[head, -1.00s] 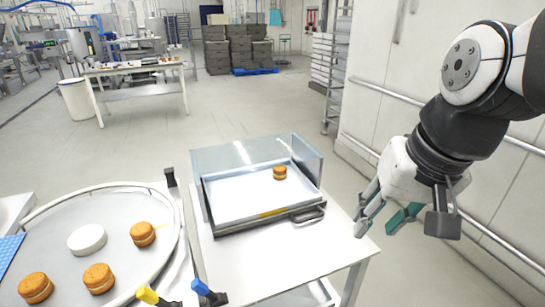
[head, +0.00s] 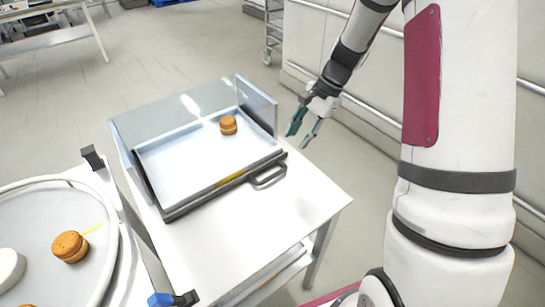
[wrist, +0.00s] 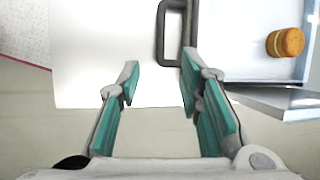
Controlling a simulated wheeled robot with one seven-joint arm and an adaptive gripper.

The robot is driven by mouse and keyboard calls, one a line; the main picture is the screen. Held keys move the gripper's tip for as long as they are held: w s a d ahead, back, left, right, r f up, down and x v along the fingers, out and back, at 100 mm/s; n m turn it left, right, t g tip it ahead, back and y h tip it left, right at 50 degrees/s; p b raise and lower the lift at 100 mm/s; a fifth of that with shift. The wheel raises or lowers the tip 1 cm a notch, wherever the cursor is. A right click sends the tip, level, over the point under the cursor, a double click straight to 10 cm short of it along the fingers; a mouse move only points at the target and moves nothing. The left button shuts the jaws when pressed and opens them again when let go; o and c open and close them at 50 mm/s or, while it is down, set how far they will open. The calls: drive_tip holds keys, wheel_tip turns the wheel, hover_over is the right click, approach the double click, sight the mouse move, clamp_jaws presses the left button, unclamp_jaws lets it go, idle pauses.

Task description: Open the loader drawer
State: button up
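The loader drawer (head: 165,178) is a shallow pale tray with a dark front edge, on a white table. Its front sits close to the clear-walled housing (head: 160,118), with no clear gap. A dark loop handle (head: 268,180) projects from the front at the right, beside a yellow label. In the wrist view the handle (wrist: 161,32) lies ahead of the fingertips, nearer the right finger. My gripper (head: 302,135) is open and empty, beyond the table's right edge in the head view. Its teal-padded fingers (wrist: 160,72) are apart, and the handle is not between them.
One filled round (head: 229,125) sits in the drawer near the back right. A round rimmed table (head: 112,240) at left holds another round (head: 70,246) and a white disc (head: 8,268). A wall rail (head: 370,115) runs behind my arm. The table top before the drawer is clear.

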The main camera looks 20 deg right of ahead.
sight(276, 173)
drive_tip(key=x, duration=0.7)
drive_tip(key=p+x, duration=0.1)
drive_tip(key=x, duration=0.6)
drive_tip(key=shift+w+f, duration=0.15)
drive_tip(key=shift+w, duration=0.05)
clamp_jaws()
